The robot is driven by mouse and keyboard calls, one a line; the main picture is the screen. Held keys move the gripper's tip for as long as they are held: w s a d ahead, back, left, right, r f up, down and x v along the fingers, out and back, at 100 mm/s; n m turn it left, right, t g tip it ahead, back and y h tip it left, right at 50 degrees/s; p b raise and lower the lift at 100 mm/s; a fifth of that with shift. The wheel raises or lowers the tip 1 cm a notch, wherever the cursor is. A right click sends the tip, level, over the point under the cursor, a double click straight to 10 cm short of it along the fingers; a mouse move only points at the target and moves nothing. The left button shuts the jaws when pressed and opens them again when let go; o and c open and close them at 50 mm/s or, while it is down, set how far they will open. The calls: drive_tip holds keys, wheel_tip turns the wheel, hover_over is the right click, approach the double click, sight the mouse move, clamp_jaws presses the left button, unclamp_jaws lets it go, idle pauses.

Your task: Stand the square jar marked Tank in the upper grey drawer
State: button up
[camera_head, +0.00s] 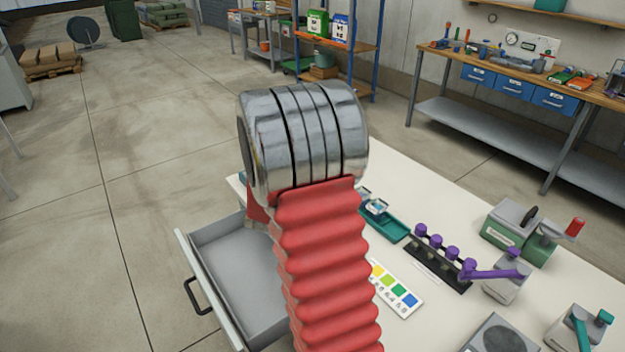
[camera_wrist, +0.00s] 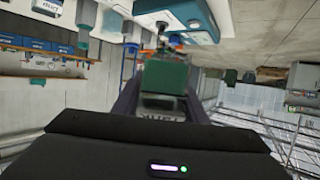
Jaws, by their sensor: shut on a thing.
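A grey drawer (camera_head: 245,278) stands pulled out from the white table at the lower left of the head view. The part of its floor that shows is bare, and my red arm hides its right side. The head view does not show whether it is the upper drawer. In the wrist view my gripper (camera_wrist: 163,88) is shut on a square jar (camera_wrist: 162,108) with a dark green upper part and a pale label. The label's letters look turned over and are hard to read. My arm hides the gripper and the jar in the head view.
The white table (camera_head: 440,205) carries a teal tray (camera_head: 385,225), a colour chart (camera_head: 396,288), a black rack with purple knobs (camera_head: 438,262) and a green-grey device (camera_head: 510,222). The drawer's black handle (camera_head: 196,297) juts out to the left. Open floor lies left of it.

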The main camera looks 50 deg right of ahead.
drive_tip(key=w+a+n+t+y, duration=0.2)
drive_tip(key=a+n+y, duration=0.2)
drive_tip(key=a, duration=1.3)
drive_tip(key=w+a+n+t+y, duration=0.2)
drive_tip(key=a+n+y, duration=0.3)
drive_tip(key=a, duration=1.3)
drive_tip(key=shift+a+r+y, duration=0.25)
drive_tip(key=shift+r+y, duration=0.2)
drive_tip(key=shift+y, duration=0.15)
